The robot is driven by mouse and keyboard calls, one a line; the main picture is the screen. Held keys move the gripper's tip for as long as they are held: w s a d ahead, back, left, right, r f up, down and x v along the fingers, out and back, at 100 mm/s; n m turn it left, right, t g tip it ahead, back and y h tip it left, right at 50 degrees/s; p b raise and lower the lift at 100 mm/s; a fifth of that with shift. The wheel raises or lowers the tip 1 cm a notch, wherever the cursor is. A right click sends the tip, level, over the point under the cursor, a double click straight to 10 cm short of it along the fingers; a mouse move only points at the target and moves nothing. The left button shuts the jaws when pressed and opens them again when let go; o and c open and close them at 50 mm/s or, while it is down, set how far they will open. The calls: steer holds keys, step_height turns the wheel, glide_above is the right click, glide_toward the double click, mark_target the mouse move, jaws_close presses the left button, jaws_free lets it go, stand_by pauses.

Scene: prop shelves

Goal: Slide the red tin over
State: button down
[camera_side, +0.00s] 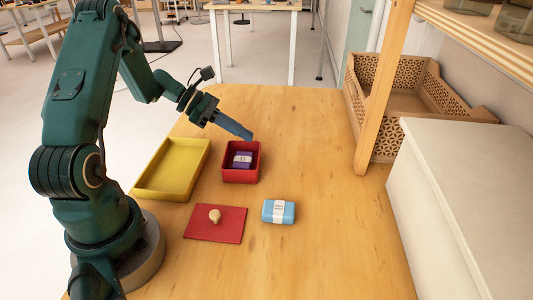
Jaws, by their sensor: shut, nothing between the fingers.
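The red tin (229,177) stands open on the wooden table, with a purple item with a pale label (242,159) inside it. A flat red lid with a round wooden knob (230,231) lies on the table in front of the tin. My gripper (250,136) is shut and empty. It appears at the tin's far rim in the picture; whether it touches the tin I cannot tell.
A yellow tray (150,190) stands left of the tin, close to it. A blue box with a white band (278,211) lies right of the lid. A patterned wooden crate (387,140) and a white box (440,190) bound the right side. The table right of the tin is clear.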

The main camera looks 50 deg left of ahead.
steer(key=s+a, duration=0.2)
steer(key=shift+s+a+f, duration=0.3)
steer(key=shift+s, duration=0.05)
